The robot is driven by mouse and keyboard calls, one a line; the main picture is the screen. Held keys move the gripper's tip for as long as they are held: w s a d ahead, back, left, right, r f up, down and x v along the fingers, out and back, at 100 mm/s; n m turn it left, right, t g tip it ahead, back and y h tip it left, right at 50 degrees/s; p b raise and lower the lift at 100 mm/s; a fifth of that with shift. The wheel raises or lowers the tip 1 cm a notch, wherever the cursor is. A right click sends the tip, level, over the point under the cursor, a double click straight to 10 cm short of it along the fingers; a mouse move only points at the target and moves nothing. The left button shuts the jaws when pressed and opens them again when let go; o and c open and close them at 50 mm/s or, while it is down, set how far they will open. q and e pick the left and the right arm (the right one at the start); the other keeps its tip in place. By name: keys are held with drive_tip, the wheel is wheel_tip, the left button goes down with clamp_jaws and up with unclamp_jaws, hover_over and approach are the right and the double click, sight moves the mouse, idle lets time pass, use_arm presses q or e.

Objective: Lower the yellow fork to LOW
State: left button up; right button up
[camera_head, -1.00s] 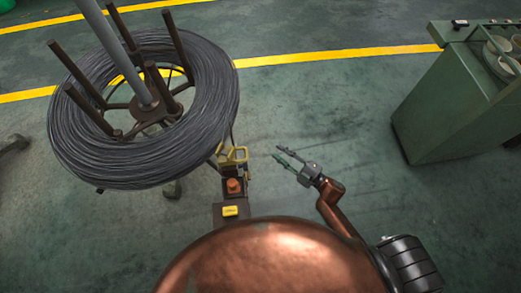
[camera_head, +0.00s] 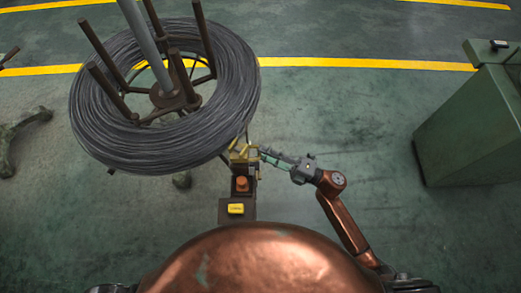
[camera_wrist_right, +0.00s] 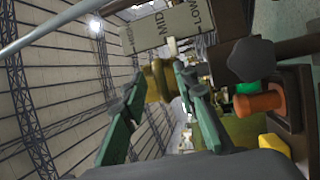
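The yellow fork (camera_head: 241,152) is on the small dark post beside the wire coil in the head view. In the right wrist view its yellow end (camera_wrist_right: 160,80) shows between my fingertips. A grey plate (camera_wrist_right: 168,27) with the words MID and LOW is just above it there; a third word is faint. My right gripper (camera_head: 263,153) reaches the fork from the right. Its green fingers (camera_wrist_right: 158,84) are apart, one on each side of the yellow piece; I cannot tell whether they touch it. My left gripper is not in view.
A large wire coil (camera_head: 95,120) on a stand with upright posts is left of the fork. Below the fork are an orange knob (camera_head: 241,184) and a yellow button box (camera_head: 236,209). A green machine (camera_head: 470,130) stands at right, with clear floor between.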

drive_tip(key=shift+x, duration=1.1)
drive_tip(key=shift+c, duration=0.7)
drive_tip(key=shift+w, duration=0.1)
clamp_jaws()
drive_tip(key=shift+r, duration=0.1)
